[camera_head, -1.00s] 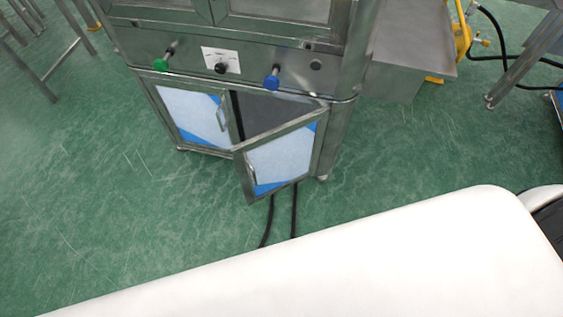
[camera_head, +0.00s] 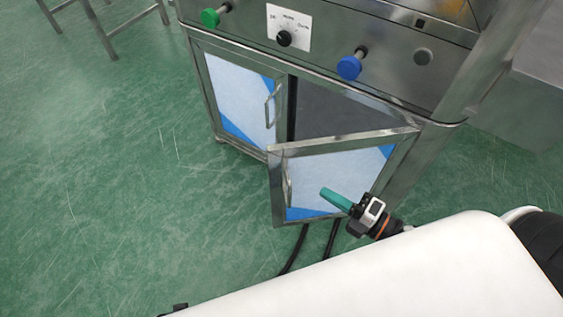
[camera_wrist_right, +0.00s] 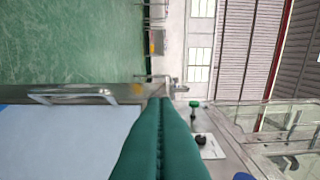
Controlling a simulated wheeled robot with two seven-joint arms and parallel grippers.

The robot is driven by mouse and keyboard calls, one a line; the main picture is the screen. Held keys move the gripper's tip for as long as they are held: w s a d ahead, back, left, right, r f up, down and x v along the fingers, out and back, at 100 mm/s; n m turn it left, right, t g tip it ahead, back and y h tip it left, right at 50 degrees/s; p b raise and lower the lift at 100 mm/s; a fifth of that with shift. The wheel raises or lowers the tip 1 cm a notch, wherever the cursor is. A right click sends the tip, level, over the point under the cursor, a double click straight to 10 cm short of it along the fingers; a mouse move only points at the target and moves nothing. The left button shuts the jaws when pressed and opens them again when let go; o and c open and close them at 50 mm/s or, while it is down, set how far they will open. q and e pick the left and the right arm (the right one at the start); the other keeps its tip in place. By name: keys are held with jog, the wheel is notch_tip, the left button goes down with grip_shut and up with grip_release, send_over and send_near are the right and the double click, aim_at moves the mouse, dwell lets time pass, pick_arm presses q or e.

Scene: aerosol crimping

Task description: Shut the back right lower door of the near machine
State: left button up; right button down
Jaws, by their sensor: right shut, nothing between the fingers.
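The near machine's right lower door (camera_head: 330,172) stands ajar, swung out toward me, with a metal frame, a pale panel with blue corners and a handle (camera_head: 287,188) on its left side. A dark opening shows behind its top edge. The left lower door (camera_head: 242,98) looks shut. My right gripper (camera_head: 328,194) has green fingers, shut and empty, in front of the open door's outer face; I cannot tell whether it touches. In the right wrist view the fingers (camera_wrist_right: 160,125) lie beside the door panel (camera_wrist_right: 60,145) and its handle (camera_wrist_right: 72,97). My left gripper is not in view.
Above the doors the machine's front carries a green knob (camera_head: 210,17), a black selector (camera_head: 284,39) and a blue knob (camera_head: 349,67). Black cables (camera_head: 296,250) run on the floor below the open door. Green floor (camera_head: 100,200) is clear at left.

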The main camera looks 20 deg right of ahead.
send_near(277, 152)
jog(key=x, duration=0.5)
jog(key=shift+s+a+b, duration=0.25)
jog(key=shift+a+b, duration=0.05)
jog(key=shift+a, duration=0.05)
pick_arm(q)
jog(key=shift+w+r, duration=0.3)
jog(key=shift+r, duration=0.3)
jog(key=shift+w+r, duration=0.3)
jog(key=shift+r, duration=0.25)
pick_arm(e)
jog(key=shift+w+d, duration=0.15)
jog(key=shift+w, duration=0.5)
